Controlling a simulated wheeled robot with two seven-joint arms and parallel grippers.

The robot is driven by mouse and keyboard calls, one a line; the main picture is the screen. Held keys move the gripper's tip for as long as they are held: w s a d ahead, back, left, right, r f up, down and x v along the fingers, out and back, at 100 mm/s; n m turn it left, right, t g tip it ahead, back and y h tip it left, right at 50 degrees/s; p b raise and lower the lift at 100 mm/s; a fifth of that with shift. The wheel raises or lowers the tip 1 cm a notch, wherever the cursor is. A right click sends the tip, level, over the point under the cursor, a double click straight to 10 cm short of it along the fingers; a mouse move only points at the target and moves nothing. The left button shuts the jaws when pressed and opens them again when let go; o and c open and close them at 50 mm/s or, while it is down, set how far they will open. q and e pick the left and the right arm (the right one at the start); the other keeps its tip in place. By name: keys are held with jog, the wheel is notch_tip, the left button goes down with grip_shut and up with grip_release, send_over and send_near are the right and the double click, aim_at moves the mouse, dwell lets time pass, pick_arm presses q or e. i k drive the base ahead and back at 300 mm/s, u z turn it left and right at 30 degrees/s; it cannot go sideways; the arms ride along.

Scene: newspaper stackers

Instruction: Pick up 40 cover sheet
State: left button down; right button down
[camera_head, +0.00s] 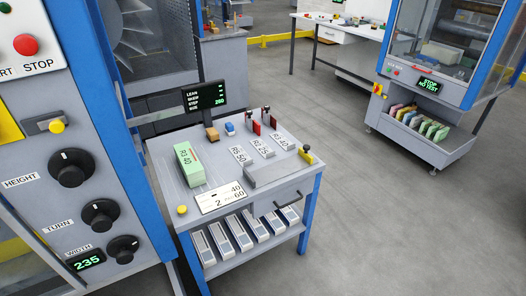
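Three small white printed sheets lie in a row on the grey workbench (163,158): a left one (240,155), a middle one (262,147) and a right one (283,140). Their print is too small to read surely; the right one seems to end in 40. A larger white card (215,203) near the bench's front shows 40, 2 and 60. A green block (185,168) with a pale printed face stands behind this card, at the left. Neither of my grippers is in view.
A small display (205,97) stands at the bench's back, near small red upright pieces (273,121). A grey bar (277,172) lies along the right front. A control panel (70,170) with knobs fills the left. Open floor (400,230) lies to the right.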

aim_at(278, 137)
jog(key=z, duration=1.4)
jog(key=i, duration=3.6)
jog(key=u, duration=4.15)
jog(key=i, duration=0.5)
